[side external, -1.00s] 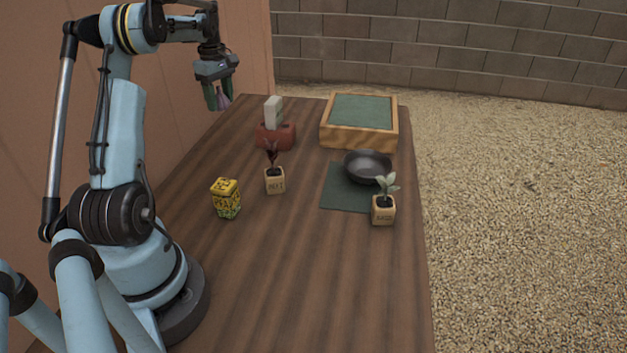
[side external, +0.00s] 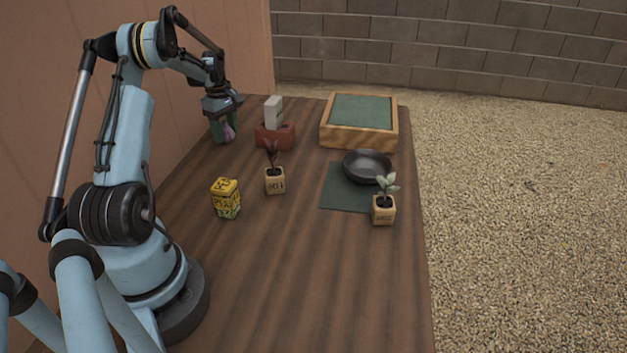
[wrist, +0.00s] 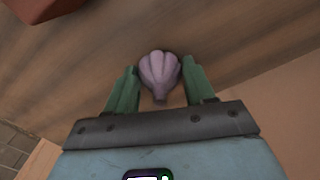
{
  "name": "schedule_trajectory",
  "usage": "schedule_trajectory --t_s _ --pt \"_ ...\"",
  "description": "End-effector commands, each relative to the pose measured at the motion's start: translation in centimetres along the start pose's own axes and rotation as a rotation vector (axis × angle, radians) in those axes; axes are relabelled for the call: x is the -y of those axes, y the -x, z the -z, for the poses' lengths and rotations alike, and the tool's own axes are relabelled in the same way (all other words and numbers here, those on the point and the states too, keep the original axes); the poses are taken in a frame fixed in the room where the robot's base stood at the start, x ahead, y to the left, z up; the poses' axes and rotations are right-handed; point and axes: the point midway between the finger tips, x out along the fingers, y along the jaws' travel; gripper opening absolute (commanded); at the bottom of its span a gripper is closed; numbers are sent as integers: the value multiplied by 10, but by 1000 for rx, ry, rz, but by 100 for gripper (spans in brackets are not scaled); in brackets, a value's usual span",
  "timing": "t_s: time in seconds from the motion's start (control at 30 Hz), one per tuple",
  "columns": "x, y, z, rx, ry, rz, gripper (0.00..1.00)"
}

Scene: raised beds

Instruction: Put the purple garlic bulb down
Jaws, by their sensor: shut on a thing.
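The purple garlic bulb (wrist: 159,72) sits between the two green fingers of my gripper (wrist: 161,88) in the wrist view. In the side external view, my gripper (side external: 224,131) is low at the far left of the wooden table, with the garlic bulb (side external: 229,131) showing between its fingers. The gripper is shut on the bulb. The bulb is at or very near the tabletop; I cannot tell whether it touches.
A red brick-like block (side external: 275,138) with a pale upright piece (side external: 273,112) stands just right of my gripper. Potted plants (side external: 275,181) (side external: 383,211), a yellow tin (side external: 226,199), a dark pan (side external: 368,166) on a green mat (side external: 340,197) and a wooden raised bed (side external: 358,139) stand farther off.

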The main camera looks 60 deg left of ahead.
Motion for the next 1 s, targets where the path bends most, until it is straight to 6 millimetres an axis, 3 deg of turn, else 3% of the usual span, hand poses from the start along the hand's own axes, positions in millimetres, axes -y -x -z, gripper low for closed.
schedule_trajectory --t_s 0.13,0.17,0.3,0.67,0.77,1.0 --pt "0 -3 0 0 0 0 24" --pt "0 -3 0 0 0 0 56" --pt "0 -3 0 0 0 0 78" --pt "0 2 0 0 0 0 79" --pt "0 12 0 0 0 0 79" --pt "0 60 0 0 0 0 79"
